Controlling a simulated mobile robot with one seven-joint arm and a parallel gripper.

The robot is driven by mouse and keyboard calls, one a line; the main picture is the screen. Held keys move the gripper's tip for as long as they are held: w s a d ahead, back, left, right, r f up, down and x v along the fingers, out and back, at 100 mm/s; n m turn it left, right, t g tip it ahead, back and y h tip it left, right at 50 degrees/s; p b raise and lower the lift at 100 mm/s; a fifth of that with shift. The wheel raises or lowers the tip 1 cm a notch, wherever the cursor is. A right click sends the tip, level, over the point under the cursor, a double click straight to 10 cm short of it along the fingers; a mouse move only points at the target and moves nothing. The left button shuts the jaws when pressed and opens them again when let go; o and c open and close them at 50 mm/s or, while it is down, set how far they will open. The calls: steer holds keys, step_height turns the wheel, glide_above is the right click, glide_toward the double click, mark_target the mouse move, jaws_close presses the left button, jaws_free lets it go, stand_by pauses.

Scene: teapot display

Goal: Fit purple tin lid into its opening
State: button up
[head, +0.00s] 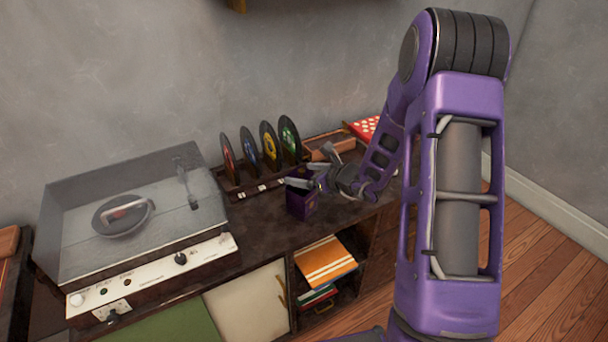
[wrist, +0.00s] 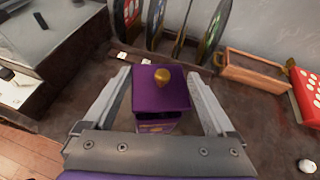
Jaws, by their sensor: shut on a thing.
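The purple tin lid (wrist: 160,97) has a gold knob and sits between the two fingers of my gripper (wrist: 160,76) in the wrist view. My gripper is shut on the lid. The purple tin (wrist: 155,127) stands upright on the cabinet top, below the lid. A dark gap shows between the lid and the tin's near side, and the lid hides most of the opening. Whether the lid touches the far rim I cannot tell. In the head view the tin (head: 301,205) stands just under my gripper (head: 305,183), and the lid is hard to make out.
A record rack (head: 262,184) with several upright discs stands behind the tin. A turntable with a clear cover (head: 135,215) is at left. A wooden tray (wrist: 262,72) and a red dotted box (wrist: 305,90) lie at right. The cabinet's front edge is close to the tin.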

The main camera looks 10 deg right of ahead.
steer(key=shift+f, duration=0.2)
stand_by(0.5)
steer(key=shift+f+b, duration=0.3)
steer(key=shift+b, duration=0.35)
steer(key=shift+f+b, duration=0.9)
steer(key=shift+b, duration=0.6)
stand_by(0.6)
stand_by(0.4)
steer(key=o, duration=1.4)
steer(key=shift+c, duration=0.2)
steer(key=p+v, duration=0.2)
steer(key=v, duration=1.5)
steer(key=shift+r, duration=0.25)
